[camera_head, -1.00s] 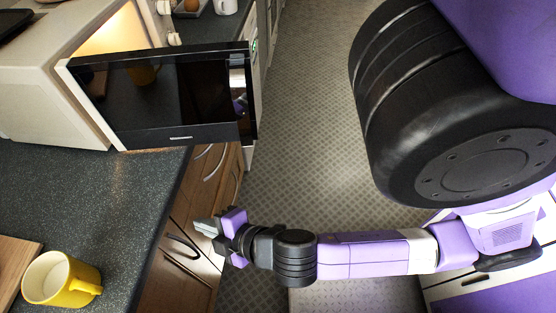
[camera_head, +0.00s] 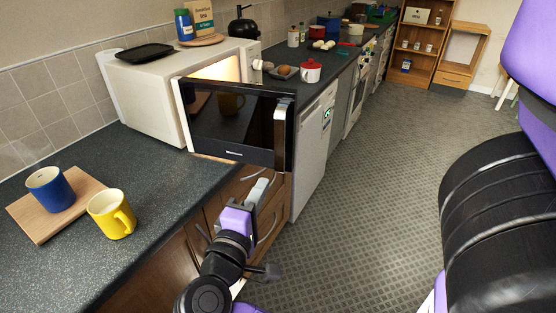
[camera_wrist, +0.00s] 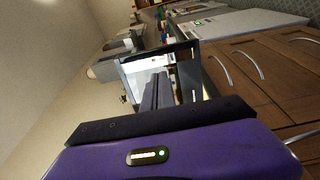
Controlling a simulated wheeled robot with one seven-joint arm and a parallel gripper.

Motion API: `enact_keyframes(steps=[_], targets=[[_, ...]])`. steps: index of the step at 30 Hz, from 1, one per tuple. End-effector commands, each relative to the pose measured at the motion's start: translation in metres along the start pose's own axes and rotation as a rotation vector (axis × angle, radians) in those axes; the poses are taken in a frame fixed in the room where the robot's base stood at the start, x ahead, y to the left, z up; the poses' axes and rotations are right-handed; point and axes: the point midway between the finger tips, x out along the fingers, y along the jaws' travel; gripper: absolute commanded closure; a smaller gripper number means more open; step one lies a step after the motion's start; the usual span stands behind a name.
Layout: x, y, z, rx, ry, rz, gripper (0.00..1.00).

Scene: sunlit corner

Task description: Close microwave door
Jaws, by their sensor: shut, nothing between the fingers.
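The white microwave (camera_head: 150,92) stands on the dark counter with its lit inside partly showing. Its black glass door (camera_head: 232,122) is open and swung out over the counter's front edge, with a silver handle (camera_head: 280,122) near its free right end. My gripper (camera_head: 257,190) is shut and empty, in front of the cabinets, just below the door's lower right corner in the head view. I cannot tell whether it touches the door. In the wrist view the fingers (camera_wrist: 157,92) point toward the door (camera_wrist: 160,62), which partly hides behind them.
A yellow mug (camera_head: 111,214) stands on the counter (camera_head: 130,160) at the left. A blue mug (camera_head: 49,190) stands on a wooden board (camera_head: 80,205). A tray (camera_head: 145,53) lies on the microwave. The floor (camera_head: 375,180) to the right is clear.

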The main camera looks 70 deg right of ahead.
Motion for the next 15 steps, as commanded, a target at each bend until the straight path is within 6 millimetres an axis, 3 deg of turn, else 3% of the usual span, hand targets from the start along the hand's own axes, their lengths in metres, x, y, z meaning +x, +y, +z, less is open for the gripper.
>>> enact_keyframes(steps=[9, 15], targets=[[0.064, 0.002, 0.001, -0.001, -0.003, 0.001, 1.0], [0.096, 0.002, 0.0, 0.0, -0.001, 0.0, 1.0]])
